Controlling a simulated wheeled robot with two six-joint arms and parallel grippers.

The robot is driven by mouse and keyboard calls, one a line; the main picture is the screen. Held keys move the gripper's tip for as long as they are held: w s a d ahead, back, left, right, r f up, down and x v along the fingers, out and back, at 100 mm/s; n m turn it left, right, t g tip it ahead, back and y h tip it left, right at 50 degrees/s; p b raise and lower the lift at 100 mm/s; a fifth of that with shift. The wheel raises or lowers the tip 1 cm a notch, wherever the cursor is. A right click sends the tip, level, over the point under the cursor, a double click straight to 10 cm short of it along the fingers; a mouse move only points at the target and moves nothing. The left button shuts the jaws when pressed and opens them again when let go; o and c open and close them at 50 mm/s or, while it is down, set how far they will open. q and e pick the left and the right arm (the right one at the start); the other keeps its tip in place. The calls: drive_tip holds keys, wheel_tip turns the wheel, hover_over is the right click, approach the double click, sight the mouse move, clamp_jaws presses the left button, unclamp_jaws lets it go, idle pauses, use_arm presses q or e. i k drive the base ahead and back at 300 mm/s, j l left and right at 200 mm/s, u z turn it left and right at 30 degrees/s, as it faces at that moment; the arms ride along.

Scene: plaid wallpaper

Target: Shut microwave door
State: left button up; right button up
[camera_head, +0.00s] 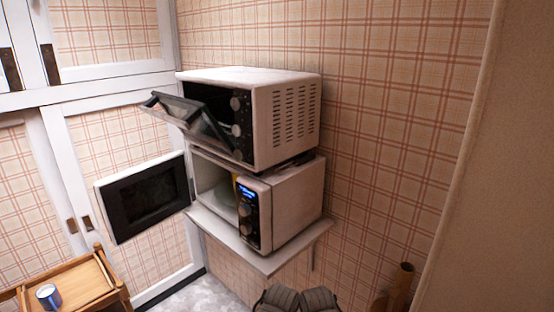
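A white microwave (292,205) stands on a wall shelf. Its door (145,197) is wide open, swung out to the left with its dark window facing the room. The lit cavity shows beside the control panel (248,212), which has a blue display. Part of the interior is hidden by the panel. Neither of my grippers shows in this view, and nothing is seen touching the door.
A white toaster oven (288,115) sits above the microwave, its glass door (195,118) partly open and tilted down. A wooden cart (85,282) with a mug (48,296) stands lower left. The white shelf (270,262) juts out. Unclear dark grey objects (297,300) are at the bottom.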

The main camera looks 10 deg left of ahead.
sight(150, 202)
drive_tip(key=i+j, duration=0.1)
drive_tip(key=j, duration=0.35)
drive_tip(key=i+j+z, duration=0.15)
drive_tip(key=j, duration=0.25)
drive_tip(key=i+j, duration=0.1)
drive_tip(key=j, duration=0.35)
drive_tip(key=i+j+z, duration=0.1)
drive_tip(key=j, duration=0.35)
